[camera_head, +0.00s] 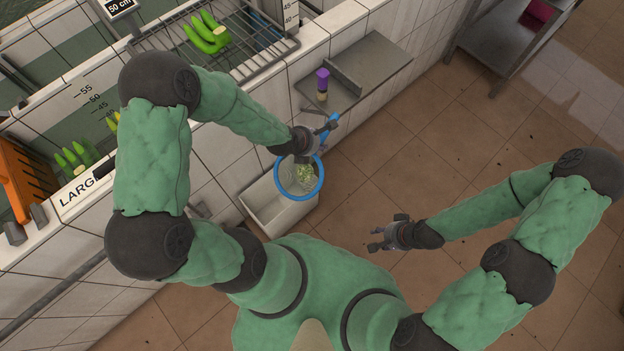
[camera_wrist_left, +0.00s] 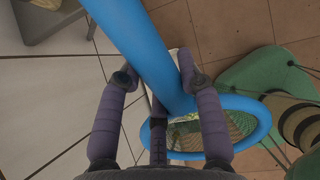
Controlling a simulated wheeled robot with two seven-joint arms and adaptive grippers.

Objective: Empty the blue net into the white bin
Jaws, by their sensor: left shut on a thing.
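The blue net (camera_head: 320,178) has a blue hoop and handle, with pale green bits lying in its mesh. My left gripper (camera_head: 318,134) is shut on its blue handle. In the left wrist view, the handle (camera_wrist_left: 140,45) runs between the fingers of my left gripper (camera_wrist_left: 158,85), and the hoop (camera_wrist_left: 262,115) shows below it. The white bin (camera_head: 262,212) stands on the floor against the tiled wall. The net's hoop is over the bin's right end in the head view and hides part of it. My right gripper (camera_head: 385,235) is empty, with its fingers apart, over the floor.
A grey metal shelf (camera_head: 375,65) on the wall holds a purple-topped item (camera_head: 322,80). An orange crate (camera_head: 22,180) stands at left. Brown floor tiles (camera_head: 440,130) are open at right.

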